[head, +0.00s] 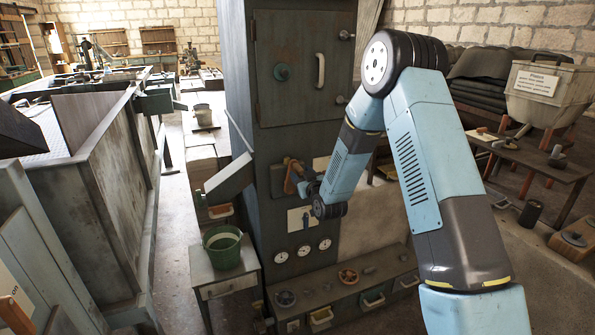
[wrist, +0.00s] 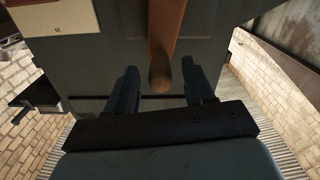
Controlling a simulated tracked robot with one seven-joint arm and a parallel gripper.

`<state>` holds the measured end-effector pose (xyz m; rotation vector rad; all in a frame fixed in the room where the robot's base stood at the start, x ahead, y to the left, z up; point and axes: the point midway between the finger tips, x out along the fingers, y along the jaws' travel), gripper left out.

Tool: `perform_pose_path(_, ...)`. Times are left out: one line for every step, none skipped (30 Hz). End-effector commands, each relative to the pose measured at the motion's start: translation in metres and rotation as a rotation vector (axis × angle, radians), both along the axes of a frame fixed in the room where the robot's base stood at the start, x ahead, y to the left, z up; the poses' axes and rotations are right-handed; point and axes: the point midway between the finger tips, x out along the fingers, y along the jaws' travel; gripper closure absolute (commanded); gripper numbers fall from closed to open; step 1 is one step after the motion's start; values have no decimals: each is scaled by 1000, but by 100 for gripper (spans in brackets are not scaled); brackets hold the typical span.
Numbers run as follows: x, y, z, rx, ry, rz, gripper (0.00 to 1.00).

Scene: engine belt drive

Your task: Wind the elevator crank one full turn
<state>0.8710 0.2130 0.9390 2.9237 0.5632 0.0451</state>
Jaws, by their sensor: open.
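An orange-brown handle (head: 290,178), which looks like the crank, is on the front of the tall dark grey cabinet (head: 240,100). In the wrist view the handle (wrist: 163,45) comes down from the top, and its rounded end lies between the two fingers. My gripper (wrist: 160,72) is open, with one dark finger on each side of the handle; I see a gap on both sides. In the head view my gripper (head: 301,180) is small and partly hidden by my wrist, close to the cabinet front. I cannot tell how deep the handle sits between the fingers.
Three round gauges (head: 303,251) sit below on the cabinet, above a ledge (head: 325,294) with small parts. A green bucket (head: 222,248) stands on a small table at left. A tilted grey panel (head: 229,179) is left of the handle. A bench (head: 530,165) stands at right.

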Motion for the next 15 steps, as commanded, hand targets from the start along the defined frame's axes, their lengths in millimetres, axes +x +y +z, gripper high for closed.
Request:
perform_pose_path(8,3,0,1,-2,0,47)
perform_pose_path(12,5,0,1,-2,0,47)
perform_pose_path(17,7,0,1,-2,0,47)
perform_pose_path(20,8,0,0,-1,0,47)
perform_pose_path(23,9,0,2,-1,0,47)
perform_pose_path(27,11,0,2,-1,0,47)
perform_pose_path(29,12,0,1,-1,0,47)
perform_pose_path(31,13,0,1,0,0,47)
perform_pose_path(33,14,0,1,-1,0,47)
perform_pose_path(34,14,0,1,-1,0,47)
perform_pose_path(35,14,0,1,-1,0,47)
perform_pose_path(36,15,0,1,-1,0,47)
perform_pose_path(37,15,0,1,0,1,47)
perform_pose_path(37,15,0,1,-1,0,47)
perform_pose_path(37,15,0,1,0,1,47)
